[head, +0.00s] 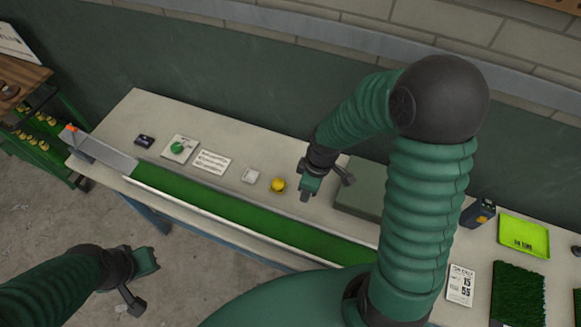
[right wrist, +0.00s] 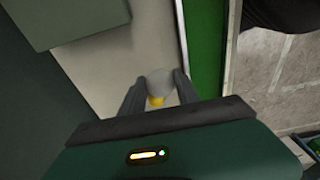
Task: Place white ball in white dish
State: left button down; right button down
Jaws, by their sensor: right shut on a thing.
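My right gripper (head: 306,196) is above the bench, just right of the yellow ball (head: 278,185). In the right wrist view its two fingers (right wrist: 158,92) are closed around a pale, whitish ball (right wrist: 158,79). A yellow object (right wrist: 155,101) shows close beside that ball. The held ball cannot be made out in the head view.
A green turf strip (head: 215,205) runs along the bench front. A grey-green block (head: 362,190) stands right of my right gripper.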

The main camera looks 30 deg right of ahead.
jog(key=shift+a+r, duration=0.1)
jog(key=shift+r, duration=0.15)
jog(key=shift+w+a, duration=0.15)
jog(key=w+a+r+m, duration=0.2)
jog(key=w+a+m, duration=0.1)
jog(key=m, duration=0.5)
jog(key=shift+w+a+r+h, duration=0.2)
jog(key=shift+w+a+h, duration=0.2)
jog(key=shift+a, duration=0.25)
